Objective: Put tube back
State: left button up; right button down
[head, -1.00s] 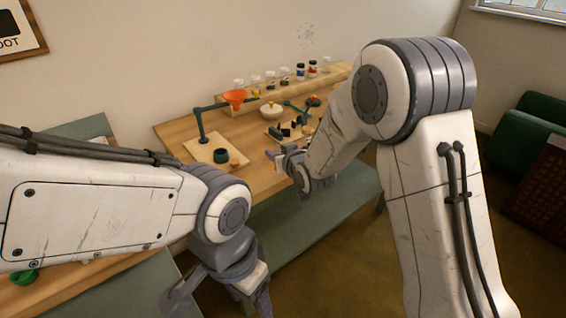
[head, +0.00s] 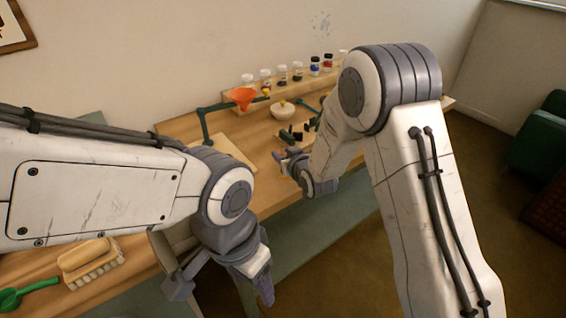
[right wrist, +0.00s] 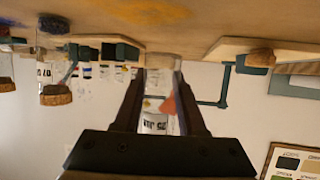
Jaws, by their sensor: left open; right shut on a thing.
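My right gripper (head: 284,160) is low over the front of the wooden table (head: 235,140) in the head view. In the upside-down right wrist view its two fingers close on a clear glass tube (right wrist: 158,98) with a dark-lettered label; the orange funnel shows behind or through it. The tube is too small to make out in the head view. Corked glass tubes (right wrist: 55,90) hang in the picture at the left of the right wrist view. My left gripper (head: 222,288) is open and empty, in front of the table edge.
An orange funnel (head: 242,97) is near a green stand (head: 205,125). Several capped jars (head: 282,74) stand on a wooden shelf (head: 225,104) at the back. A white lidded bowl (head: 283,110) is in front of them. A brush (head: 92,265) and green scoop (head: 20,296) lie at lower left.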

notch_tip(320, 180, down, 3)
jog(key=shift+f, duration=0.1)
jog(key=shift+f, duration=0.2)
jog(key=shift+c, duration=2.4)
grip_release()
jog(key=shift+r, duration=0.1)
